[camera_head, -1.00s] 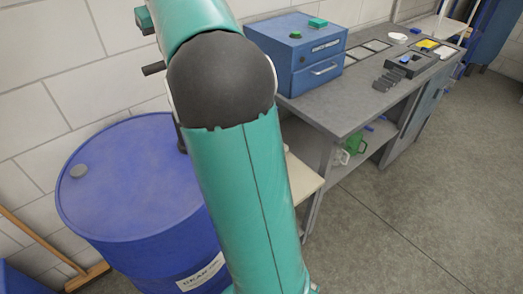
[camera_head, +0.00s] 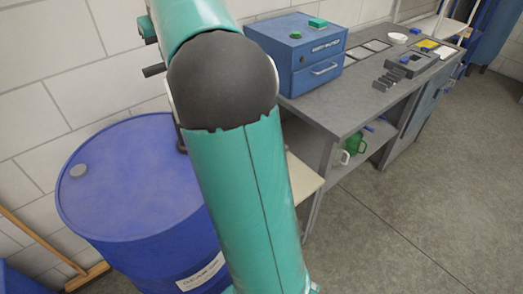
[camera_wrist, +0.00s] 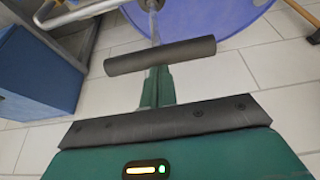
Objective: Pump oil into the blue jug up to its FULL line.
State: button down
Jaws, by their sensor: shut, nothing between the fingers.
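My gripper (camera_wrist: 157,88) is shut and empty in the wrist view, its thin green fingers together. A dark grey cylindrical bar (camera_wrist: 160,55), apparently the pump handle, lies across the view by the fingertips; I cannot tell whether they touch it. A thin metal rod (camera_wrist: 154,25) runs beyond it toward the blue drum (camera_wrist: 215,15). In the head view the drum (camera_head: 130,185) stands left of my arm, with a grey cap on its lid and a partly hidden label. A short dark bar (camera_head: 154,71) sticks out left of my arm. I cannot make out the blue jug.
A grey workbench (camera_head: 340,105) along the wall carries a blue cabinet (camera_head: 297,55) and small trays. A green jug (camera_head: 355,145) and a white jug (camera_head: 343,157) stand on its lower shelf. A pale tube (camera_wrist: 85,12) curves across the wrist view. The floor at right is clear.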

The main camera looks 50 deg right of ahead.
jog(key=shift+f, duration=4.4)
jog(key=shift+r, duration=5.45)
jog(key=shift+f, duration=5.45)
jog(key=shift+r, duration=5.45)
